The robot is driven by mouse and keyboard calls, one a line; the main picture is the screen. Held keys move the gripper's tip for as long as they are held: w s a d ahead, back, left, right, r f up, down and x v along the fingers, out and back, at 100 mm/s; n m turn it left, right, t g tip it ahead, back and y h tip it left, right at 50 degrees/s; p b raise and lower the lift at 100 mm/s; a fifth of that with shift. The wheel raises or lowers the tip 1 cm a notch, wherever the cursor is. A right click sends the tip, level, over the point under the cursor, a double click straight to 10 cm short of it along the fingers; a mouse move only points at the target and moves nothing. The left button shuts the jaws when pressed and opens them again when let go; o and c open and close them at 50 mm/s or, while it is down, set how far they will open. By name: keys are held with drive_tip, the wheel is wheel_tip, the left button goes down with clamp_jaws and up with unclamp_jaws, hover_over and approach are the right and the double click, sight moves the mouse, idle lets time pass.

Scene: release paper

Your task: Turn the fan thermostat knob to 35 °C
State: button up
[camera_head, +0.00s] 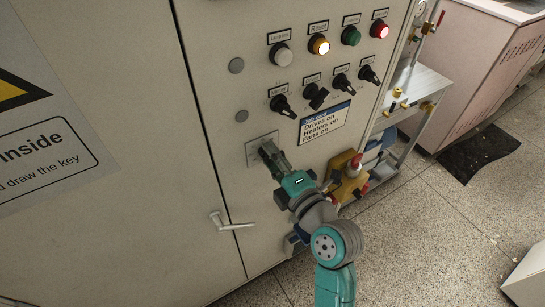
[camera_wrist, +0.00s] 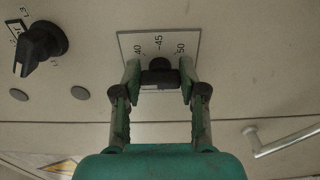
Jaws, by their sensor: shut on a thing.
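The fan thermostat knob (camera_wrist: 160,77) is dark and sits on a light square dial plate (camera_wrist: 128,42) on the cabinet front. The marks 40, 45 and 50 show on the plate in the wrist view; the rest of the scale is hidden or too small to read. My gripper (camera_wrist: 159,84) has a finger on either side of the knob and is shut on it. In the head view my gripper (camera_head: 268,150) reaches the same plate (camera_head: 252,153), and the knob is hidden behind the fingers. I cannot tell which mark the knob points at.
A row of black selector switches (camera_head: 316,96) and a row of lamps and buttons (camera_head: 319,44) sit above the plate. A door handle (camera_head: 229,222) sticks out at lower left. A yellow and red device (camera_head: 349,176) stands right of my arm.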

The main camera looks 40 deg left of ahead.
drive_tip(key=shift+f, duration=0.1)
drive_tip(key=o, duration=1.1)
drive_tip(key=shift+o, duration=0.2)
drive_tip(key=v, duration=1.2)
